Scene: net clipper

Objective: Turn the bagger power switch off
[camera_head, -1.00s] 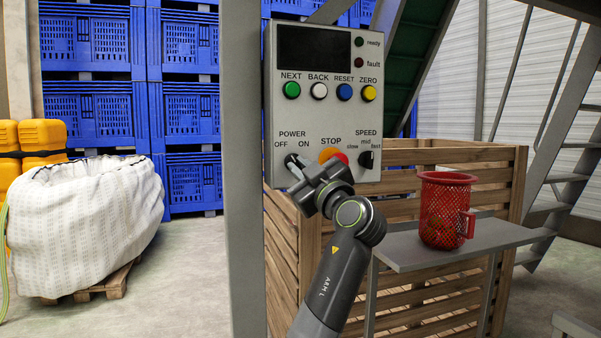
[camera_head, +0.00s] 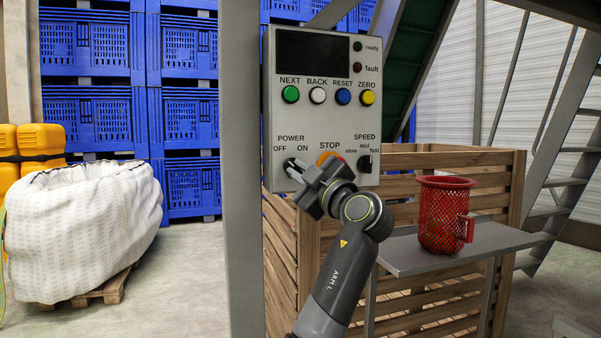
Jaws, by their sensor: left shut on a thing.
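The grey control panel (camera_head: 312,118) is fixed on a grey post, facing me. Its power switch (camera_head: 290,162) sits under the POWER label, below the OFF and ON marks. My left gripper (camera_head: 297,169) reaches up from below and is shut on the switch knob. The fingers cover most of the knob, so I cannot tell which mark it points to. The STOP button (camera_head: 326,158), red on orange, is partly hidden behind the left gripper. My right gripper is not in view.
The speed knob (camera_head: 365,163) is right of STOP. Several coloured buttons and a dark screen (camera_head: 311,46) are above. A red mesh basket (camera_head: 443,214) stands on a grey shelf (camera_head: 405,262) at right, before a wooden crate (camera_head: 500,180). A white sack (camera_head: 90,230) is at left.

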